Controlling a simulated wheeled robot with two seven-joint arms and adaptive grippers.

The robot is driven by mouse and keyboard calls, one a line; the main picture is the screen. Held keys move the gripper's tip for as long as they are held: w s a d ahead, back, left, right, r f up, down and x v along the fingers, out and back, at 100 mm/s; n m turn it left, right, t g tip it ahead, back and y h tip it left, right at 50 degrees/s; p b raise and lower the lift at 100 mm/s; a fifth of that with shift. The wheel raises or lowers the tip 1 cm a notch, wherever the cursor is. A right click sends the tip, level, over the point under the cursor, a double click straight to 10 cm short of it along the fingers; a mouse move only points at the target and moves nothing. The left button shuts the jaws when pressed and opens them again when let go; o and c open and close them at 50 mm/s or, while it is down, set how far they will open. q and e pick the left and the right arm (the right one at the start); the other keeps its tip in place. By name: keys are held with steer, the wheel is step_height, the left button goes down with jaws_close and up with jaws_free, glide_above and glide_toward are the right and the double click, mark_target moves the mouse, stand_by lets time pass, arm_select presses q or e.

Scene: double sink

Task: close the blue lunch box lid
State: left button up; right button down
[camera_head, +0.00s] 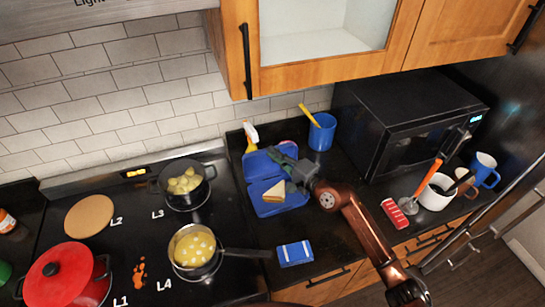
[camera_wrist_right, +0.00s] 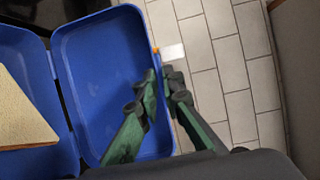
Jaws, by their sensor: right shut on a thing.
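The blue lunch box stands on the dark counter right of the stove; its base (camera_head: 293,203) holds a sandwich (camera_head: 273,192). Its lid (camera_head: 256,166) is open and raised at the back of the base. My right gripper (camera_head: 287,161) is at the lid's right side. In the right wrist view the lid (camera_wrist_right: 100,60) is joined by hinges to the base (camera_wrist_right: 25,50), where the sandwich (camera_wrist_right: 18,115) shows. The right gripper's fingers (camera_wrist_right: 162,88) are shut on the lid's rim. My left gripper is out of view.
A blue cup (camera_head: 322,133) and a spray bottle (camera_head: 250,135) stand behind the box. A black microwave (camera_head: 410,125) is to the right. A pot (camera_head: 182,186) and a pan (camera_head: 194,250) are on the stove, left. A blue-and-white package (camera_head: 296,253) lies in front.

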arm_select(q)
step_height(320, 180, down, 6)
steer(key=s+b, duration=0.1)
steer(key=b, duration=0.3)
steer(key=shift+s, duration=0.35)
arm_select(e)
steer(key=s+d+f+t+y, duration=0.1)
steer(key=s+d+f, duration=0.1)
steer(key=s, duration=0.3)
steer(key=shift+d+n, duration=0.15)
steer(key=shift+n, duration=0.15)
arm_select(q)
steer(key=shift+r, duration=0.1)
arm_select(e)
steer(key=shift+s, duration=0.1)
steer(key=c, duration=2)
jaws_free()
steer(key=shift+r, duration=0.1)
steer(key=shift+c, duration=0.2)
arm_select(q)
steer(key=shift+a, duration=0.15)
arm_select(e)
steer(key=shift+d, duration=0.1)
steer(key=v, duration=1.2)
steer(key=shift+f, duration=0.25)
